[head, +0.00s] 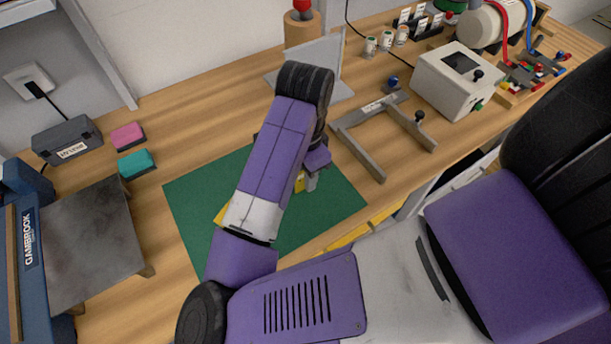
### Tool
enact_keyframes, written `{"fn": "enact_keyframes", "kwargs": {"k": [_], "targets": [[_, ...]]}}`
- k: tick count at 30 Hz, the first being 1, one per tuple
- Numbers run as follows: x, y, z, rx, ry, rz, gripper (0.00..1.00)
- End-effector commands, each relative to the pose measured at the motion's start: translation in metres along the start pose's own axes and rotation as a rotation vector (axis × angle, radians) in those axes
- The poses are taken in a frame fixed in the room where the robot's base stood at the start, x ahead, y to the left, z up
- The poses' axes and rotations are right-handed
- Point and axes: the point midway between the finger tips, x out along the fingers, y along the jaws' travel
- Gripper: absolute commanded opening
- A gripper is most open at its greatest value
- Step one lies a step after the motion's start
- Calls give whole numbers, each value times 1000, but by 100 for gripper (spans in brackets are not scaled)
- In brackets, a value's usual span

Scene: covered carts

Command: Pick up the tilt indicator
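I cannot tell for sure which thing is the tilt indicator. A yellow object (221,214) lies on the green mat (330,212) in the head view, mostly hidden behind my forearm. More yellow shows just beside my gripper, and I cannot tell if it is the same object. My gripper (311,183) points down over the right part of the mat. Its fingers are small in the picture and partly covered by my wrist. Whether they are open or hold something is not visible.
A grey forked frame (372,115) stands right of the mat, with a white instrument box (455,82) beyond. A dark metal plate (88,240), a teal block (136,163) and a pink block (126,136) are at left. Bare wood (195,125) lies behind the mat.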

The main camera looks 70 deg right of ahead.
Motion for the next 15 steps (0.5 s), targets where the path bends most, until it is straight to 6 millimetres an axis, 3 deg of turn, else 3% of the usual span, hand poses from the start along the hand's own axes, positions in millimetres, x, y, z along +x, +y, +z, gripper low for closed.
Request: {"fn": "enact_keyframes", "kwargs": {"k": [4, 12, 15], "targets": [[15, 0, -1, 0, 1, 2, 30], [17, 0, -1, 1, 1, 0, 30], [17, 0, -1, 1, 1, 0, 10]]}}
